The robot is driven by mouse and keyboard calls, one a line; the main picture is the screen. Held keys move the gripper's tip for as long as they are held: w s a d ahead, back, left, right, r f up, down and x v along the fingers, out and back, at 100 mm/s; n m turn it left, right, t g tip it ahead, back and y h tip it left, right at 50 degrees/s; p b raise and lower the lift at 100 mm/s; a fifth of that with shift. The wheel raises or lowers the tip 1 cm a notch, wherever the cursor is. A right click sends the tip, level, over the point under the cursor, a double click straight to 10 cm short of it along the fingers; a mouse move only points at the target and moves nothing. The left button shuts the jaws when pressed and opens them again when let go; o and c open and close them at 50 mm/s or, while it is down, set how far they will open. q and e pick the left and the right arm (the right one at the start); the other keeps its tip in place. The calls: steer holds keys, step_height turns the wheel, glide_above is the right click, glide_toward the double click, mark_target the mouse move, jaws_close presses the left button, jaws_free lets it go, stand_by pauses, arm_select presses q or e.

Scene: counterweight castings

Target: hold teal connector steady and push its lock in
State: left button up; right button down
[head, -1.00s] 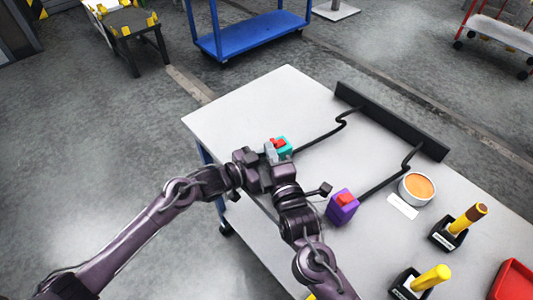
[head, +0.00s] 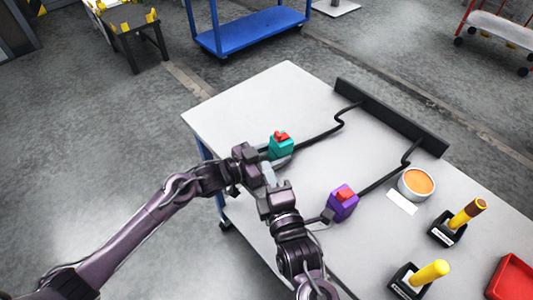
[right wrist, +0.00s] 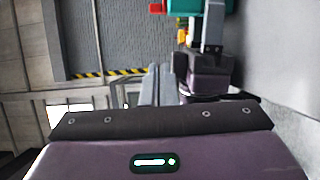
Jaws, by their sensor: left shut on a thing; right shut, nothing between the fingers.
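The teal connector (head: 283,151) sits at the left part of the table, with a black cable running from it to the dark rail. Its red lock (head: 281,136) shows on top; I cannot tell how deep it sits. My left gripper (head: 264,153) is shut on the teal connector from its left side. My right gripper (head: 267,172) is shut and empty, just in front of the connector and apart from it. In the right wrist view, its closed fingers (right wrist: 156,85) stand below the connector's teal body (right wrist: 183,6) and red lock (right wrist: 157,7).
A purple connector (head: 341,207) with a red top stands right of my right gripper, cabled to the dark rail (head: 390,115). Further right are an orange-filled bowl (head: 417,185), two yellow-handled tools (head: 466,214) (head: 430,275) in black holders and a red tray (head: 513,280). The table's far left is clear.

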arm_select(q)
steer(key=shift+s+f, duration=0.1)
steer(key=shift+f, duration=0.15)
arm_select(e)
steer(key=shift+v, duration=1.9)
arm_select(q)
steer(key=o, duration=0.8)
steer(key=shift+o, duration=0.2)
steer(key=shift+r, duration=0.15)
